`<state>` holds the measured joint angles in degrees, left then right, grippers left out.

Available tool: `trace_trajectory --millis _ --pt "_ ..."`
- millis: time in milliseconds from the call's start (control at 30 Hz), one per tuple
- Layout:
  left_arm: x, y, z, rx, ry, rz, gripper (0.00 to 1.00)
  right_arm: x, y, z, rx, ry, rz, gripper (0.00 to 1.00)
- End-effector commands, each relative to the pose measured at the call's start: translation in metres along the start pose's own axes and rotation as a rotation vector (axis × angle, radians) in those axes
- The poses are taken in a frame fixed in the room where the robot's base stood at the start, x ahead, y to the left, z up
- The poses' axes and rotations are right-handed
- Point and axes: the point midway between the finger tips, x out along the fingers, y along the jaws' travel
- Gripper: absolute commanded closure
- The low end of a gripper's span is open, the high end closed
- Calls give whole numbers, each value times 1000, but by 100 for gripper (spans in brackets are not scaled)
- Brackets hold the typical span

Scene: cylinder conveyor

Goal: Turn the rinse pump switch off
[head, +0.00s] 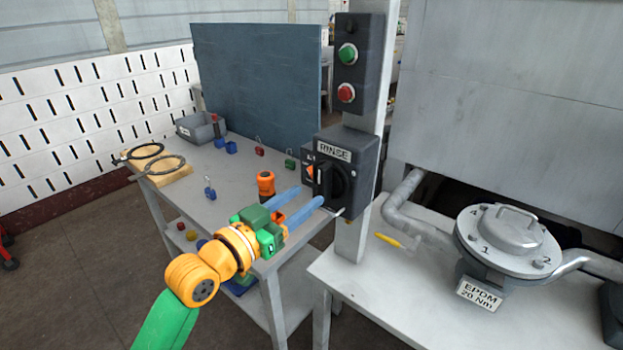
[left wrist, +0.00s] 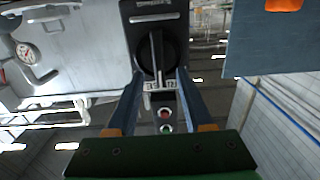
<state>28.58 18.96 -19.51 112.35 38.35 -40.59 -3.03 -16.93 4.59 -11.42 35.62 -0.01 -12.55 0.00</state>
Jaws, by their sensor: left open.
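The rinse switch is a black rotary knob (head: 338,184) on the front of a dark box (head: 364,157) labelled RINSE, fixed to a pale post. The knob also shows in the left wrist view (left wrist: 157,50), with its raised grip bar lying along the picture's vertical. My left gripper (head: 311,196) is open, its two blue fingers pointing at the knob. In the left wrist view, the fingertips (left wrist: 160,77) lie on either side of the knob's lower part, with a gap to the grip bar. Whether they touch the box is unclear. My right gripper is out of view.
A box with a green button (head: 348,53) and a red button (head: 346,92) sits above the switch. A lidded metal vessel (head: 508,240) and a yellow tool (head: 389,239) are on the right bench. The left table (head: 215,180) holds a grey bin (head: 201,128) and padlocks.

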Motion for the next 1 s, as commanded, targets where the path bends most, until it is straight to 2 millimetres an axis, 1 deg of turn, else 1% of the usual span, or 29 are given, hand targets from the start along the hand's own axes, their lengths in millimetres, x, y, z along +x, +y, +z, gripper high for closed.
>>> trace_trajectory --millis 33,133,300,400,533,767,800,867,900,967,1000 --pt "3 2 -6 4 9 8 49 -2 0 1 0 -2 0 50" --pt "20 3 -8 2 8 9 49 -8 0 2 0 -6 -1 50" --pt "51 3 -7 3 7 8 49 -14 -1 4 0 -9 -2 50" --pt "62 3 -6 3 7 7 49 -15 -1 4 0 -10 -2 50" --pt "68 3 -4 3 7 6 49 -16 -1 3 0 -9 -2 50" --pt "69 3 -4 4 7 6 49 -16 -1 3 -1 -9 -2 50" --pt "69 2 -4 4 7 6 54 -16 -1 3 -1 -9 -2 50" --pt "69 2 -4 4 6 5 70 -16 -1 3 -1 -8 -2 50" --pt "69 2 -4 4 6 5 81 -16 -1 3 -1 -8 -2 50" --pt "69 2 -4 4 6 5 97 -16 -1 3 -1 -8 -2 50" --pt "69 2 -4 4 6 5 100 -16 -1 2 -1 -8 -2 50"
